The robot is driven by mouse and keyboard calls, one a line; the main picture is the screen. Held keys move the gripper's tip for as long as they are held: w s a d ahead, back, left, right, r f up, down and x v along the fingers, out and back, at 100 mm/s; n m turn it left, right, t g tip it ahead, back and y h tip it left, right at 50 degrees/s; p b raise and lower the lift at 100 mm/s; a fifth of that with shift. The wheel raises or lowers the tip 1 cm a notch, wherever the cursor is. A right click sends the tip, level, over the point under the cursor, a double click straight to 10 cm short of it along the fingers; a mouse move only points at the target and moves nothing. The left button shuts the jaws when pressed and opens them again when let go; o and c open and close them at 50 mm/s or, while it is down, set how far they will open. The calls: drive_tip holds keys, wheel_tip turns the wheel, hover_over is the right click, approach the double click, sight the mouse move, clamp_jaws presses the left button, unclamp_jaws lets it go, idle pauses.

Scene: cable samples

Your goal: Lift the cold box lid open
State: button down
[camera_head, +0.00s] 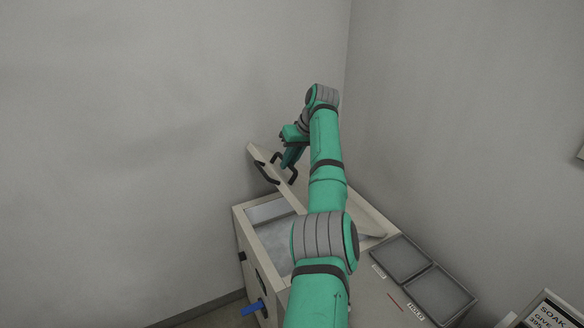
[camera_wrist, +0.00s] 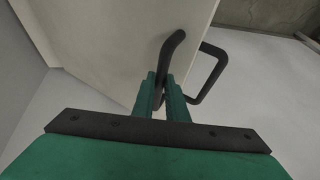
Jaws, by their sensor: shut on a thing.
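The cold box (camera_head: 242,225) is a pale chest in the corner with a light interior. Its lid (camera_head: 257,151) is raised and tilted, with black handles on it. In the wrist view the lid (camera_wrist: 110,40) is a pale panel, with one black handle (camera_wrist: 169,52) between my fingers and another black loop to the right. My gripper (camera_head: 291,158) is at the raised lid in the head view. In the wrist view my gripper (camera_wrist: 167,88) is shut on the handle. My arm hides part of the lid and the box opening.
Two grey trays (camera_head: 401,257) sit on the surface to the right of the box, with small labels near them. Grey walls stand close behind and to the left. A sign (camera_head: 552,312) is at the lower right.

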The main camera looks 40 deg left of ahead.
drive_tip(key=shift+w+d+f, duration=0.35)
drive_tip(key=shift+w+d, duration=0.05)
drive_tip(key=shift+w, duration=0.15)
drive_tip(key=shift+w+a, duration=0.1)
drive_tip(key=shift+a, duration=0.1)
drive_tip(key=c, duration=1.8)
unclamp_jaws()
drive_tip(key=shift+w, duration=0.1)
drive_tip(key=shift+o, duration=0.2)
drive_tip(key=shift+w+d+r, duration=0.1)
drive_tip(key=shift+d, duration=0.05)
drive_tip(key=shift+r, duration=0.2)
drive_tip(key=v, duration=1)
drive_tip(key=shift+r, duration=0.25)
